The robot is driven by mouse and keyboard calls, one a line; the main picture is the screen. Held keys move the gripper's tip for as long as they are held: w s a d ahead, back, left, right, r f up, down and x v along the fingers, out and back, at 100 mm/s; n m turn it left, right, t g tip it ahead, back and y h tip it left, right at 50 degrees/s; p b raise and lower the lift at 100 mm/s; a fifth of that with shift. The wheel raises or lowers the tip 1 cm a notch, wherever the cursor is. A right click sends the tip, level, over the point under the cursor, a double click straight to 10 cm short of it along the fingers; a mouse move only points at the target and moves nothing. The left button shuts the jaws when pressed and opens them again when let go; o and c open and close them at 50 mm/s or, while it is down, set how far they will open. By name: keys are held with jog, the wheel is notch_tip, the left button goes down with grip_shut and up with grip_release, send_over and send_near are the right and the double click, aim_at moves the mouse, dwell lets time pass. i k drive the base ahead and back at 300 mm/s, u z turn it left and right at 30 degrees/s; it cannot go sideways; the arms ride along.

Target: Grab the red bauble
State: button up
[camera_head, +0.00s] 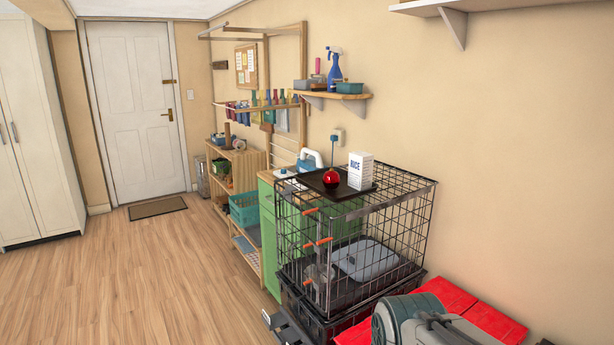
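The red bauble (331,178) is a small, shiny round ball with a dark top. It sits upright on a dark flat tray (318,186), which lies on top of a black wire crate (405,209). A white box marked RICE (360,171) stands on the same tray, just right of the bauble and apart from it. The bauble's front and left side are unobstructed.
Orange-red clips (316,244) stick out from the crate's front. A green cabinet (268,235) and a wooden shelf unit (243,170) stand beyond it. A wall shelf (331,95) hangs above. Red panels (490,322) lie at the lower right. Wood floor (130,280) is clear at left.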

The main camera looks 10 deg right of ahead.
aim_at(331, 179)
jog(key=u, duration=1.25)
jog(key=i, duration=2.25)
jog(key=z, duration=1.55)
